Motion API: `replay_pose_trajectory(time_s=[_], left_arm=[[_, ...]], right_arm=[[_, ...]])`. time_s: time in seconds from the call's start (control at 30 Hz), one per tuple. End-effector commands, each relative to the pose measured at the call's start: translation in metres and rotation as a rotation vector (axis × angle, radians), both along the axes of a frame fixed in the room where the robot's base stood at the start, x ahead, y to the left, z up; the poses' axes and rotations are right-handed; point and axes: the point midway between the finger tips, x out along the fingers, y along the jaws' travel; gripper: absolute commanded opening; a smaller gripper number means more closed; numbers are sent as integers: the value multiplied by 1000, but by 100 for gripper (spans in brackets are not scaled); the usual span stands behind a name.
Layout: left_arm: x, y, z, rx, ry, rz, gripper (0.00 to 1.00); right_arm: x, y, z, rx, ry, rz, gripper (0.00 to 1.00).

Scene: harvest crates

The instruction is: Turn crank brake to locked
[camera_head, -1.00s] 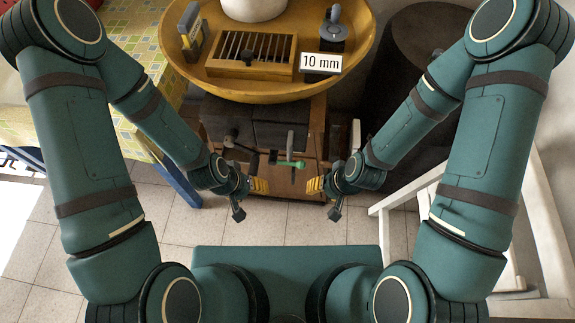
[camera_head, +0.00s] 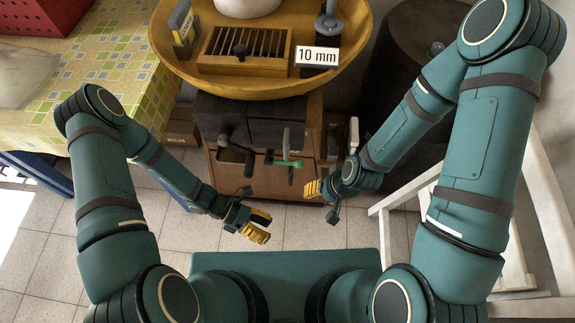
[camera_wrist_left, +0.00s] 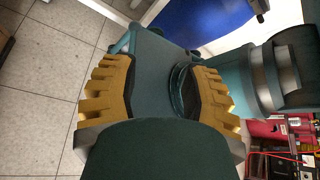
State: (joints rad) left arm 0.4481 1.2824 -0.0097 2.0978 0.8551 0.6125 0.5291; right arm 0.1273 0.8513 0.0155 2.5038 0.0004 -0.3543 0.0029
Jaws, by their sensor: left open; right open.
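On the front of the wooden cabinet (camera_head: 262,182), below the yellow tray, is a dark crank with a black handle (camera_head: 236,152). To its right are an upright grey lever (camera_head: 285,140) and a green-handled part (camera_head: 286,163). I cannot tell which part is the brake or its setting. My left gripper (camera_head: 258,227) is below and in front of the cabinet, apart from these parts. It is open and empty; its yellow fingers also show in the left wrist view (camera_wrist_left: 163,92). My right gripper (camera_head: 313,189) is open, right of the green handle and apart from it.
A round yellow tray (camera_head: 185,66) holds a slotted wooden block (camera_head: 243,62) and a "10 mm" sign (camera_head: 317,56). A table with a checked cloth (camera_head: 110,65) stands left, a dark barrel (camera_head: 410,40) and white frame (camera_head: 500,210) right. Tiled floor lies open before the cabinet.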

Motion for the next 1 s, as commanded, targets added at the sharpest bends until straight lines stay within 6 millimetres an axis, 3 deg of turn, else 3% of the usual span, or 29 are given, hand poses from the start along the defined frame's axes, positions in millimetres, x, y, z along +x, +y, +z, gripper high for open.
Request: replay_pose_trajectory(time_s=[0.1,0.2,0.43,0.67,1.0], left_arm=[[23,-12,-17,-132,252,292,46],[56,-14,-21,-265,429,529,46],[123,17,-39,-590,691,960,46],[143,33,-44,-711,745,1081,46],[175,-9,-37,-711,742,1074,46]], right_arm=[[0,0,-10,0,-1,1,47],[1,0,-11,0,-2,2,47],[1,0,-16,0,-2,2,47],[1,0,-17,-1,-2,2,47],[1,0,-21,-1,-4,2,47]])
